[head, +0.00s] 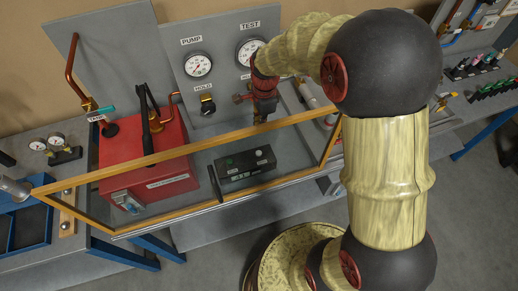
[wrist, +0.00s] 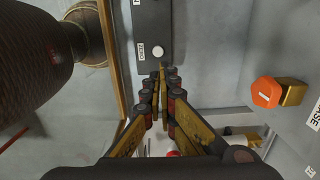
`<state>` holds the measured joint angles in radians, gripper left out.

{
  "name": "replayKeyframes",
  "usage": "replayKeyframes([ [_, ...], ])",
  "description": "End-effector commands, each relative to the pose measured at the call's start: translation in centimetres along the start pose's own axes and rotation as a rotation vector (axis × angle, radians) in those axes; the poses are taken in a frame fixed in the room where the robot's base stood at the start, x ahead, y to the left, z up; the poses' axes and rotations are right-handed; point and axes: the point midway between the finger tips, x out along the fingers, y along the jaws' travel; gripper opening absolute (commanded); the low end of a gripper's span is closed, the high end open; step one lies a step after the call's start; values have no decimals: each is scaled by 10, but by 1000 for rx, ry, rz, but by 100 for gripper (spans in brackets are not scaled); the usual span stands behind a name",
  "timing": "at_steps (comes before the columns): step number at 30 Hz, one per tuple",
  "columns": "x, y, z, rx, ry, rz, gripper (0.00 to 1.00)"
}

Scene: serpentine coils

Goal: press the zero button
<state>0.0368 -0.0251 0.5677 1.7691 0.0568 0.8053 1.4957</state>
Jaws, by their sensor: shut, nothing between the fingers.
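The zero button is a round white button (wrist: 158,53) on a dark box, beside a small white label that seems to read ZERO (wrist: 141,52). In the head view the black box (head: 233,178) lies on the grey bench behind a wood-framed panel. My gripper (wrist: 161,72) is shut and empty, with its fingertips pointing at the box just short of the button in the picture. I cannot tell the gap between tips and button. In the head view my gripper (head: 262,108) hangs above and behind the box, partly blurred into my arm.
The wooden frame (head: 200,146) spans the bench front. A red pump box (head: 150,180) with a black lever stands left of the black box. Gauges (head: 198,66) sit on the upright grey panel. An orange hexagonal knob (wrist: 267,92) is right of my gripper in the wrist view.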

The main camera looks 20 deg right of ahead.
Motion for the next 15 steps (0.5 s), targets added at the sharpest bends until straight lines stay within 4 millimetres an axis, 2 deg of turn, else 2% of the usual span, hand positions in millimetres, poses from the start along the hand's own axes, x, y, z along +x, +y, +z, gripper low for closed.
replayKeyframes([
  [8, 3, 0, 0, 0, 0, 1, 0],
  [11, 12, 0, 0, 0, 0, 2, 0],
  [15, 36, 1, 0, 0, 0, 4, 0],
])
